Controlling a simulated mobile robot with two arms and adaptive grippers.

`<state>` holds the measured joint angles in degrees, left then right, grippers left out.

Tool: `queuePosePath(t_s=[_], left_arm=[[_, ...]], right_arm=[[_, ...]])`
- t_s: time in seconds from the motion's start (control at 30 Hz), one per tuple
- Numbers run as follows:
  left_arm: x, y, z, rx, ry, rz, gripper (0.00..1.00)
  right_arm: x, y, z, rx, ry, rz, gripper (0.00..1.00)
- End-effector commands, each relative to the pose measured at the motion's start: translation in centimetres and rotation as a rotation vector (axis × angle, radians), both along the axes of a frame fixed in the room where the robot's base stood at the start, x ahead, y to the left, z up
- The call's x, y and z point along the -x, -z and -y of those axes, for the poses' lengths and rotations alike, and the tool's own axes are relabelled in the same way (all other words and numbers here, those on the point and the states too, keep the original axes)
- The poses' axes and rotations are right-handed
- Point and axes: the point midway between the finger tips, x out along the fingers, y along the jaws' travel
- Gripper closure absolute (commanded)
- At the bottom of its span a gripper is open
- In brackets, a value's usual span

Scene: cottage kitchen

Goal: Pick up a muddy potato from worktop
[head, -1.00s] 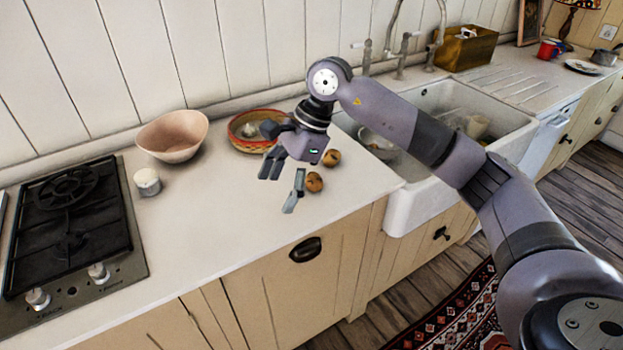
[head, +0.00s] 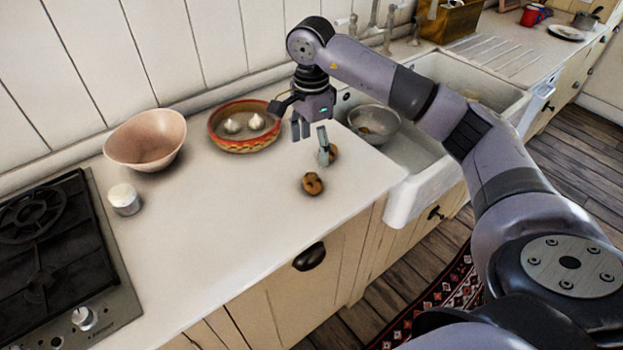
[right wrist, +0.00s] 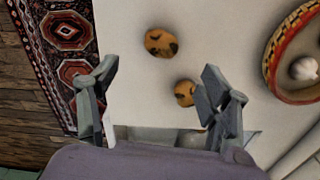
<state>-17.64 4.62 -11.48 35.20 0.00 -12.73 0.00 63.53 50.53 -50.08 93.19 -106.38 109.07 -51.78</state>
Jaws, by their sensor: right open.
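Two brown potatoes with dark muddy patches lie on the white worktop (head: 230,220). The nearer potato (head: 313,184) is in full view in the head view and also shows in the right wrist view (right wrist: 161,43). The farther potato (head: 333,154) is partly hidden behind a finger of my right gripper in the head view; the right wrist view shows it (right wrist: 185,92) close to one finger. My right gripper (head: 311,145) is open and empty, pointing down above the worktop near the farther potato. My left gripper is not in view.
A patterned bowl (head: 217,138) with garlic bulbs stands left of the gripper. A pink bowl (head: 145,140), a white jar (head: 124,199) and a hob (head: 60,262) are farther left. The sink (head: 412,206) with a metal bowl (head: 373,121) is to the right.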

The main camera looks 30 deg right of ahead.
Motion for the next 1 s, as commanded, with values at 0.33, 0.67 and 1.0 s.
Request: queuePosePath(t_s=[0.33, 0.67, 1.0], left_arm=[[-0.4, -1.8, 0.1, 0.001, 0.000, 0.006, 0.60], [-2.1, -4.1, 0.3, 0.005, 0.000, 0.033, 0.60], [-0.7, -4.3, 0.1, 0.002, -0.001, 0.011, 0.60]], right_arm=[[0.0, 5.8, 0.0, -0.001, 0.000, -0.002, 0.29], [0.0, 8.9, 0.4, -0.001, 0.000, -0.006, 0.29], [-0.1, 11.5, 0.4, -0.002, -0.001, 0.001, 0.29]])
